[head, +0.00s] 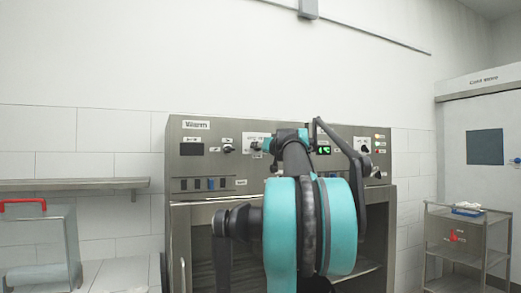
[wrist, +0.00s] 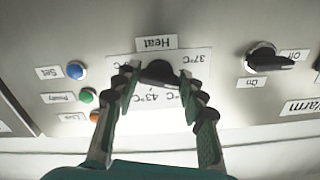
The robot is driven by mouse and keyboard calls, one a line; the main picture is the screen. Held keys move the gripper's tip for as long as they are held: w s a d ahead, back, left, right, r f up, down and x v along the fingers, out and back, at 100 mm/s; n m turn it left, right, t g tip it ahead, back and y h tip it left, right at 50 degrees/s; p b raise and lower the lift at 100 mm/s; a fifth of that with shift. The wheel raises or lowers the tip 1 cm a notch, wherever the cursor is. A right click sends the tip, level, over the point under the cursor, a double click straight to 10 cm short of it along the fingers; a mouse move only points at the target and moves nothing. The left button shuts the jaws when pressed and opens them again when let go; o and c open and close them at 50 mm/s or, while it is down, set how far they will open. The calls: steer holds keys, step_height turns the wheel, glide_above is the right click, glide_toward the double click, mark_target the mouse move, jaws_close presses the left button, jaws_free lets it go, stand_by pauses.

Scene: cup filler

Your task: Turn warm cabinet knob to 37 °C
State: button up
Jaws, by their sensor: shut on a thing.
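The warm cabinet (head: 184,136) is a steel unit with a "Warm" label at its upper left. Its black heat knob (wrist: 158,72) sits on a white plate (wrist: 118,62) marked "Heat", which appears upside down in the wrist view. The 37 °C mark (wrist: 194,58) is at the plate's upper right, and a 43 °C mark shows below the knob. My gripper (wrist: 159,76) is shut on the heat knob, one finger on each side. The fingers partly cover the plate, and I cannot tell where the knob points. In the head view my arm covers part of the panel.
A black On/Off knob (wrist: 270,60) sits beside the plate. Blue (wrist: 77,72), green (wrist: 86,96) and orange buttons are on the other side. A wall shelf (head: 75,185) is at left, a steel cart (head: 466,240) at right.

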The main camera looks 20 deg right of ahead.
steer(key=shift+n, duration=1.7)
steer(key=o, duration=1.2)
steer(key=shift+c, duration=0.2)
steer(key=s, duration=1.2)
steer(key=shift+d, duration=0.25)
